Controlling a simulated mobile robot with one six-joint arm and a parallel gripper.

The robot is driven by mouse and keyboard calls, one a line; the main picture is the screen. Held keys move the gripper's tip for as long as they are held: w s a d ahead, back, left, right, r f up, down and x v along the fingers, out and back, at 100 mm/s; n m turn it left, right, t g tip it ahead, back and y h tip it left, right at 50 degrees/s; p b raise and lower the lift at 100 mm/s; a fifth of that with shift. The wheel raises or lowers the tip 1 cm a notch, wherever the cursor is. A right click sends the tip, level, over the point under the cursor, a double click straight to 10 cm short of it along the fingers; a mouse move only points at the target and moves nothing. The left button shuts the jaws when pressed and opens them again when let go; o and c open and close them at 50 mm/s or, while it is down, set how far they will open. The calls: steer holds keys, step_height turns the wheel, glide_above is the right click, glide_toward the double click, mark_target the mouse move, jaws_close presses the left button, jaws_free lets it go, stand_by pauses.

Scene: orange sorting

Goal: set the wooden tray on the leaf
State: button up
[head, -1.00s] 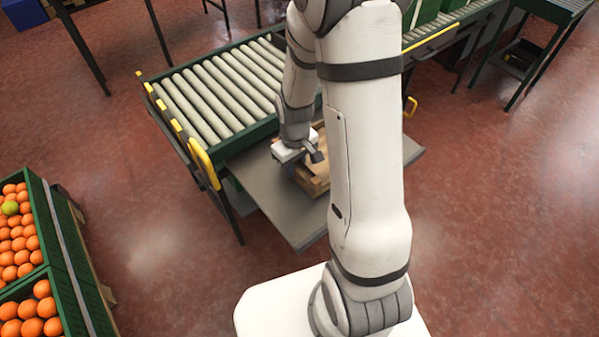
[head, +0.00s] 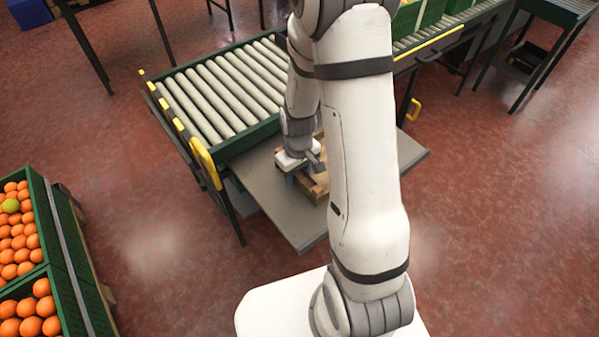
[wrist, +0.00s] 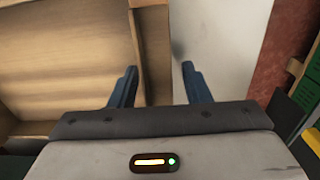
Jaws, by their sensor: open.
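The wooden tray (head: 319,190) rests on the grey leaf (head: 285,212) beside the roller conveyor, partly hidden behind my arm in the head view. In the wrist view the tray (wrist: 60,50) fills the left side, and a pale strip of the leaf (wrist: 218,45) shows to its right. My gripper (head: 289,178) is at the tray's left side in the head view. In the wrist view my gripper (wrist: 158,80) is open, its blue fingers apart. The tray's side wall (wrist: 153,50) lies between them, with a gap visible beside the right finger.
The roller conveyor (head: 215,95) with yellow-capped rails adjoins the leaf's far edge. Green crates of oranges (head: 20,240) stand at the lower left. More green crates (head: 420,15) sit on the conveyor at the back. Red floor (head: 500,220) is clear on the right.

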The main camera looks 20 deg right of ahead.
step_height(320, 180, up, 12)
steer(key=p, duration=0.3)
steer(key=s+a+r+m+t, duration=0.1)
steer(key=s+r+m, duration=0.3)
steer(key=s+r, duration=0.8)
steer(key=shift+s+a+r+t, duration=0.2)
steer(key=shift+s+r+t, duration=0.2)
steer(key=shift+r, duration=0.45)
